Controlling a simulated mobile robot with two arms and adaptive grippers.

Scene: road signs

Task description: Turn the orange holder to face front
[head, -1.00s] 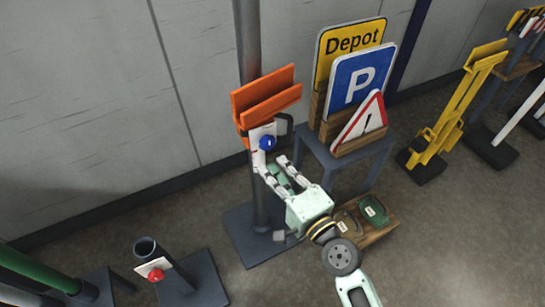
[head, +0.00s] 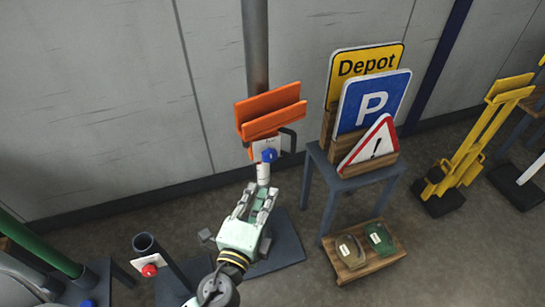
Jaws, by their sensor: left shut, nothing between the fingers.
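The orange holder (head: 270,110) is a slotted bracket on a grey post (head: 256,45), angled with its right end higher in the picture. Below its slot are a white label plate (head: 262,146), a blue knob (head: 269,155) and a dark handle (head: 290,140) on the right side. My left gripper (head: 262,189) is just below the knob, pointing up towards it, shut with nothing between its fingers. I cannot tell whether its tips touch the holder's lower part. My right gripper is not in view.
A small table (head: 345,188) right of the post bears a Depot sign (head: 368,62), a blue P sign (head: 372,100) and a warning triangle (head: 370,146). A wooden tray (head: 375,264) lies beneath it. A short post with a red knob (head: 149,271) stands lower left.

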